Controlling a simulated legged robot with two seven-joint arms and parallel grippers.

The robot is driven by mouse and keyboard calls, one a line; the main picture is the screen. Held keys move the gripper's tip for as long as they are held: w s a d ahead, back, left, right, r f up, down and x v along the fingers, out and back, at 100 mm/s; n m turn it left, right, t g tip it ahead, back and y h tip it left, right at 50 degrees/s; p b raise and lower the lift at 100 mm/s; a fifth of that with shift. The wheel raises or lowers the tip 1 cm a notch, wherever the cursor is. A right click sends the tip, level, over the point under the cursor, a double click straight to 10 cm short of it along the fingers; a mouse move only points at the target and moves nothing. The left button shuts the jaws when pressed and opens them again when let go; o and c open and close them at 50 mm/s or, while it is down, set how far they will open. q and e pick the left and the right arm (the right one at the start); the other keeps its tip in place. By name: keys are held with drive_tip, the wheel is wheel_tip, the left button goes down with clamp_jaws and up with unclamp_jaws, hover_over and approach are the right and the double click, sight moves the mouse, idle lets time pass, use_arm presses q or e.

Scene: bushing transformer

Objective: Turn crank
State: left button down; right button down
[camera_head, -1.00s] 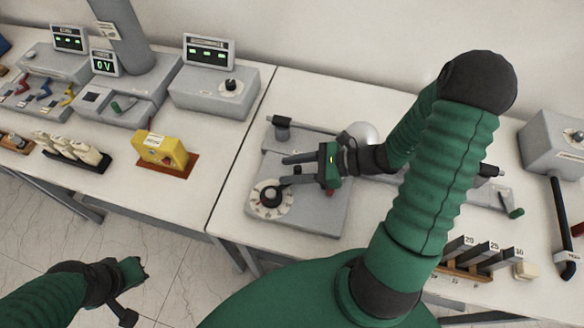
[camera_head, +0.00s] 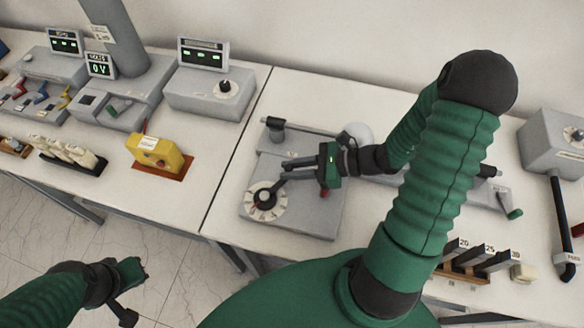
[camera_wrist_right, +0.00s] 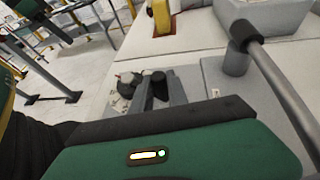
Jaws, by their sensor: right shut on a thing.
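A grey plate (camera_head: 318,222) on the right table carries a round white dial (camera_head: 278,212) with a dark hub (camera_head: 265,198). A dark crank arm seems to run from the hub up and right to the fingers of my right gripper (camera_head: 286,170). The right fingers reach left above the plate and are shut on the crank's dark knob (camera_wrist_right: 158,77), which shows between the fingertips in the right wrist view. The exact contact is small and partly hidden. My left gripper (camera_head: 132,280) hangs over the floor at lower left, away from the tables; its jaws are unclear.
A grey post with a bar (camera_head: 274,124) stands behind the dial. A green-tipped lever (camera_head: 514,213) and a rack of labelled dark blocks (camera_head: 470,262) are at right. A yellow box (camera_head: 160,152) stands on the left table. My right arm hides part of the right table.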

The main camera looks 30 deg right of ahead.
drive_tip(key=shift+s+a, duration=0.1)
drive_tip(key=shift+a, duration=0.2)
idle(0.4)
drive_tip(key=shift+w+r+n+g+y+p, duration=0.25)
drive_tip(key=shift+n+g+y+p, duration=0.15)
drive_tip(key=shift+g+p, duration=0.15)
drive_tip(key=shift+w+f, duration=0.15)
drive_tip(key=shift+f, duration=0.1)
drive_tip(key=c, duration=1.5)
unclamp_jaws()
drive_tip(key=shift+a, duration=0.15)
drive_tip(key=shift+o, duration=1.1)
drive_tip(key=shift+a+r, duration=0.1)
drive_tip(key=shift+a, duration=0.1)
drive_tip(key=shift+d, duration=0.2)
